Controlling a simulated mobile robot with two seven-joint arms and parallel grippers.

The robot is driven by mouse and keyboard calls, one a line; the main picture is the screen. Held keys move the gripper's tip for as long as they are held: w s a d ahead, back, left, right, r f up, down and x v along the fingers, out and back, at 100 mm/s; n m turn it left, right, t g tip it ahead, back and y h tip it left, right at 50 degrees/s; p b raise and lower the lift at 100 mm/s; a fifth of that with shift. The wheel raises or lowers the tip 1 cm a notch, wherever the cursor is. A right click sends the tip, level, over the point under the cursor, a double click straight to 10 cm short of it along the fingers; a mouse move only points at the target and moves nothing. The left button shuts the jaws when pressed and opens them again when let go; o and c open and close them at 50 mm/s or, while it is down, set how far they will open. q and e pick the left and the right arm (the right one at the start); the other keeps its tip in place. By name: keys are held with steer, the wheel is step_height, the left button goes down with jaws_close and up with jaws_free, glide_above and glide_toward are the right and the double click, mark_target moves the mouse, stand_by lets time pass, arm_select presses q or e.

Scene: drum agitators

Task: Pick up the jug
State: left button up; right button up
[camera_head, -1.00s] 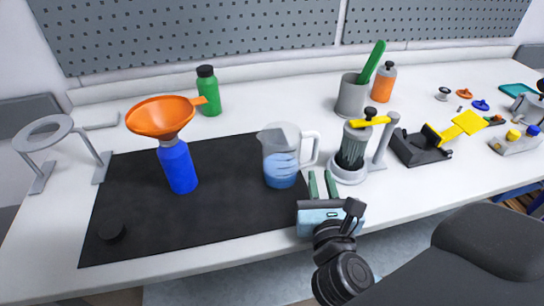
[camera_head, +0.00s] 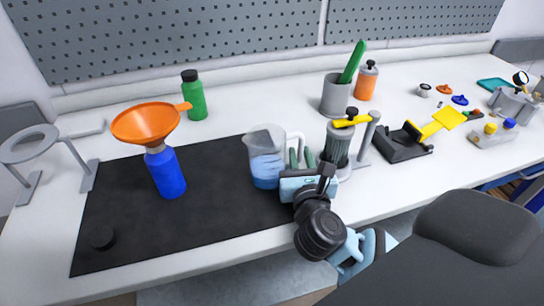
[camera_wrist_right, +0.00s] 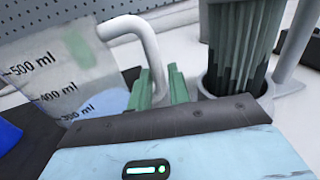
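The clear jug (camera_head: 265,158) holds blue liquid and stands on the black mat, with its white handle (camera_head: 296,138) on the right side. My right gripper (camera_head: 302,158) is at the handle, with its two green fingers apart. In the right wrist view, the jug (camera_wrist_right: 65,75) with its ml marks is at the left, and its handle (camera_wrist_right: 135,28) comes down between the fingertips (camera_wrist_right: 160,85). The fingers look open around the handle; whether either touches it I cannot tell. My left gripper is not in view.
A blue bottle (camera_head: 167,175) with an orange funnel (camera_head: 147,122) stands left of the jug on the mat (camera_head: 215,215). A clear cylinder with a green-grey inside (camera_head: 337,142) stands close right of my right gripper. A green bottle (camera_head: 194,98) is behind.

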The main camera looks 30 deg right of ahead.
steer(key=shift+w+d, duration=0.15)
steer(key=shift+w, duration=0.1)
steer(key=shift+c, duration=0.3)
jaws_close()
steer(key=shift+r, duration=0.1)
